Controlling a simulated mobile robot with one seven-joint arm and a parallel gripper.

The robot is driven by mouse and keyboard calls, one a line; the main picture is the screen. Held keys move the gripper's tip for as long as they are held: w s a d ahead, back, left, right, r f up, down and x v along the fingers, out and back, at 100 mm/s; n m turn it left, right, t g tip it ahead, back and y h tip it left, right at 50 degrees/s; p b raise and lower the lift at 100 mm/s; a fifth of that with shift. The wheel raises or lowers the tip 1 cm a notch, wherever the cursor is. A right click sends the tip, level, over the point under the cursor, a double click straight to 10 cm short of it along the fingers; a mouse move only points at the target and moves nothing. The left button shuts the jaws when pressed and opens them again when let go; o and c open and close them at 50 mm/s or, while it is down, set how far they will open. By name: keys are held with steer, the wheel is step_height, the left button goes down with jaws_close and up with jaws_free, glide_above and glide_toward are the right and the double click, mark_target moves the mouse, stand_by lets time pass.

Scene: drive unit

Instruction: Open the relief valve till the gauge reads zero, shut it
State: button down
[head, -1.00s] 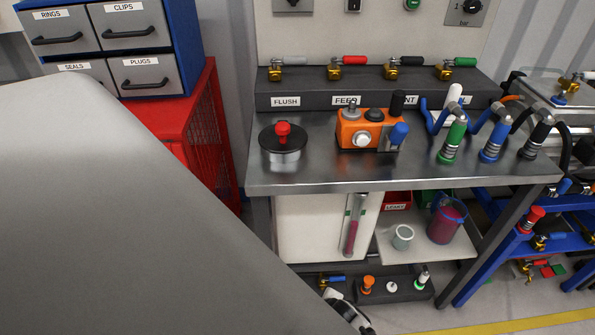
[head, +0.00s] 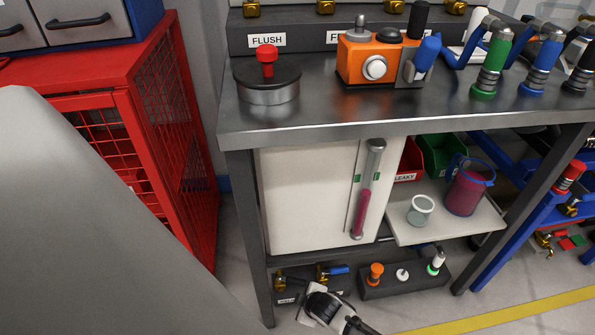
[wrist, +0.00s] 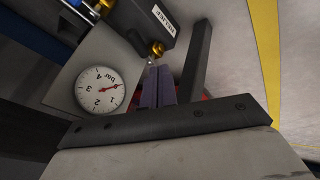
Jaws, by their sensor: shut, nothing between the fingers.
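In the wrist view, a brass valve (wrist: 157,49) sits on a dark block beside a white label (wrist: 161,20) that appears to read RELIEF. A round white gauge (wrist: 101,90) marked bar lies to its left, upside down in the picture. Its red needle points right and slightly up; I cannot tell the exact reading. My gripper (wrist: 159,68) is shut and empty, its fingertips close below the brass valve; contact is unclear. The valve's handle position is unclear. In the head view, my gripper's white and black body is low beside the bottom block; its fingertips are hidden.
The steel bench (head: 330,120) overhangs the low area. A black block (head: 403,279) with orange, white and green fittings stands right of my gripper. A shelf (head: 440,222) holds a grey cup (head: 420,211) and a jug (head: 466,190). A red cage (head: 150,140) stands left.

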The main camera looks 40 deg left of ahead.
steer(key=w+r+b+x, duration=0.1)
steer(key=b+x, duration=0.3)
steer(key=x, duration=0.8)
steer(key=shift+w+a+f, duration=0.25)
steer(key=shift+w+a, duration=0.2)
steer(key=shift+w, duration=0.5)
